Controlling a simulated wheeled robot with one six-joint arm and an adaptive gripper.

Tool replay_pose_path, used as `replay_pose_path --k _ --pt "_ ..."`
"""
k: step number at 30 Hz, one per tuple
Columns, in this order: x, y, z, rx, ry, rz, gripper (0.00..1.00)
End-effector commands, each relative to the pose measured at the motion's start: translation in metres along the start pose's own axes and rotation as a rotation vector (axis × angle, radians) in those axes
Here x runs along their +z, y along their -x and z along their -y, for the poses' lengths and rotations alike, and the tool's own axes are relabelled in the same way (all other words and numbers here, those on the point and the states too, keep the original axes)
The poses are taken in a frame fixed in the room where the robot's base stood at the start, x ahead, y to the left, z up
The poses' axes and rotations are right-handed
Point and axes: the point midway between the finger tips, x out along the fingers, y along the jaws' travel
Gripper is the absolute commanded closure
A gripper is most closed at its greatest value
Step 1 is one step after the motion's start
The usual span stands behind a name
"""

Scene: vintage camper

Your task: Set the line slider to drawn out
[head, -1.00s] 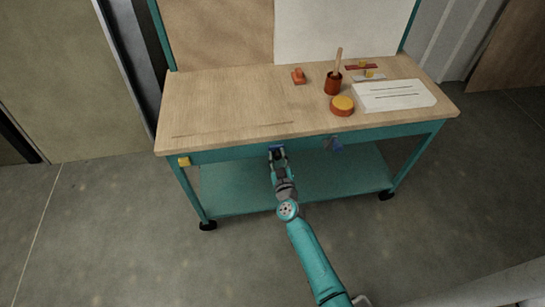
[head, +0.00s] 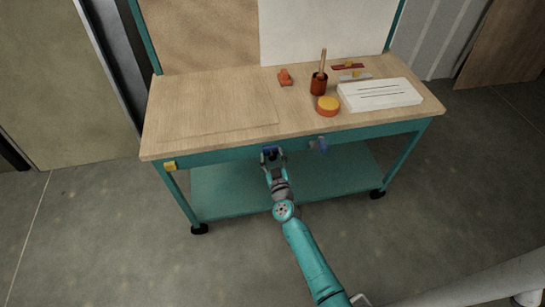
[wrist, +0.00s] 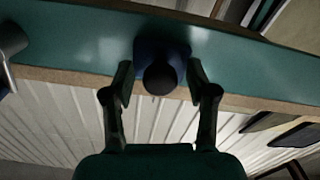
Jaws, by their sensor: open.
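A dark blue knob on a blue mount (head: 269,153) sits on the teal front rail of the workbench, left of the metal lever; I take it for the line slider's handle, but no label shows. In the wrist view the round black-blue knob (wrist: 160,74) points toward me from the rail (wrist: 95,45). My gripper (head: 272,160) is at the rail in front of it. In the wrist view my open gripper (wrist: 162,88) has one finger on each side of the knob, with a small gap showing on both sides. The slider's track cannot be made out.
A metal lever with a blue base (head: 318,145) is on the rail to the right; a yellow block (head: 169,166) is at the left end. The wooden top (head: 205,105) carries a cup, a round orange-yellow item and a white slotted box. The lower shelf (head: 235,190) is empty.

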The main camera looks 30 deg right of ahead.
Motion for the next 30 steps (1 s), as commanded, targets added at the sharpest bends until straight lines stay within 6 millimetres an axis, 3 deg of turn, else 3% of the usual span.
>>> replay_pose_path --k 7,21,30 --pt "0.001 0.012 0.001 -0.001 0.0 0.001 0.43" --pt "0.001 0.094 0.0 -0.002 0.001 0.001 0.43" --pt "0.001 0.119 0.0 0.0 0.0 0.001 0.43"
